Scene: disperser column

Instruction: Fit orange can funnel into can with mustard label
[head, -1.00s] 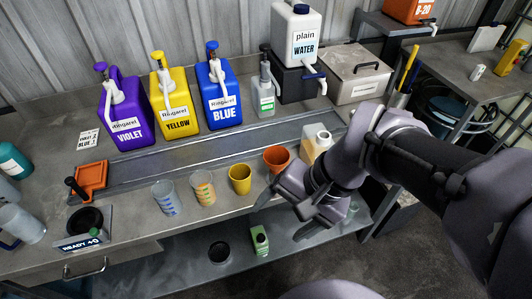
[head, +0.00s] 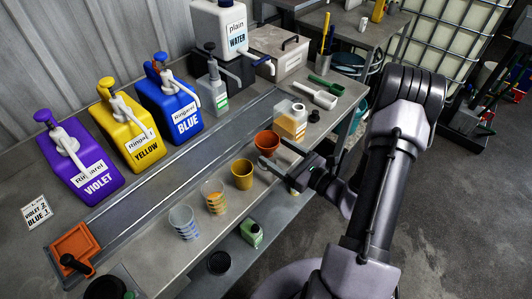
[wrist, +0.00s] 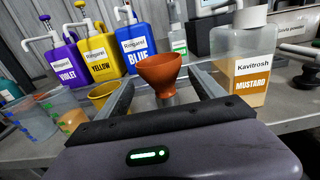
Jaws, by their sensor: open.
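The orange can funnel (head: 267,141) stands upright at the bench's front edge, wide mouth up. In the wrist view the funnel (wrist: 161,70) is between the two fingers, its spout pointing down. My gripper (head: 274,152) is open, with one finger on each side of the funnel; I cannot tell whether either touches it. The fingers also show in the wrist view (wrist: 162,77). The can with the mustard label (head: 288,125) stands upright to the right of the funnel. Its "Kavitrosh MUSTARD" label reads clearly in the wrist view (wrist: 253,80); its neck is pale.
A yellow cup (head: 242,174) and two graduated beakers (head: 214,197) stand left of the funnel. Violet, yellow and blue pump cans (head: 170,105) line the back. A scoop (head: 319,96) and a black cap (head: 314,116) lie right of the mustard can. A green can (head: 251,233) sits on the lower shelf.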

